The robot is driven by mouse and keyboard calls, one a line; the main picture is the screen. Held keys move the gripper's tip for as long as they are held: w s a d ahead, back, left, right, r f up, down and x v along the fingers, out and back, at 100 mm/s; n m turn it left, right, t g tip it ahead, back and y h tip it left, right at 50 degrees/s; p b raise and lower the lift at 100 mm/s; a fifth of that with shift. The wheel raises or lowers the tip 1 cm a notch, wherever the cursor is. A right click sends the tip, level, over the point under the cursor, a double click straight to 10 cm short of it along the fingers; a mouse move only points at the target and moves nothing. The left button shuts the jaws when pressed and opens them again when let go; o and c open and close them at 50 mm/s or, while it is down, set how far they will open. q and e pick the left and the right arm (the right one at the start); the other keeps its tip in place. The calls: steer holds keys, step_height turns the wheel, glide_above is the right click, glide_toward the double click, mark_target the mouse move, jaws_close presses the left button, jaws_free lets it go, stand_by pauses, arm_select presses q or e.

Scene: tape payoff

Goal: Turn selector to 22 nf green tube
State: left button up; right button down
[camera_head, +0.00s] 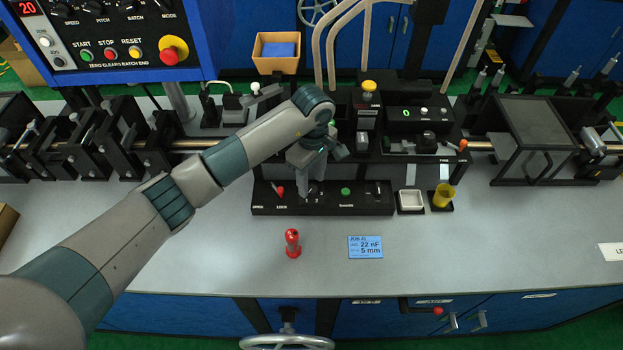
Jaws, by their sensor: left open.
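A low black control panel (270,207) lies on the grey bench, with a red-tipped lever (280,191) at its left and a green button (346,191) further right. My left gripper (309,187) points down over the panel between these two, at the numbered marks of a selector. It is open. Its fingers hide most of the selector knob, so its setting and any contact cannot be told. A blue job card (366,247) reading 22 nF and 5 mm lies in front of the panel. I cannot make out a green tube.
A red bottle-like piece (292,243) stands in front of the panel. A white tray (411,201) and a yellow cup (443,196) stand to its right. Black machine units line the back. The front bench strip is mostly clear.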

mark_target(312, 191)
arm_select(q)
steer(key=shift+f, duration=1.1)
steer(key=shift+c, duration=0.3)
steer(key=c, duration=1)
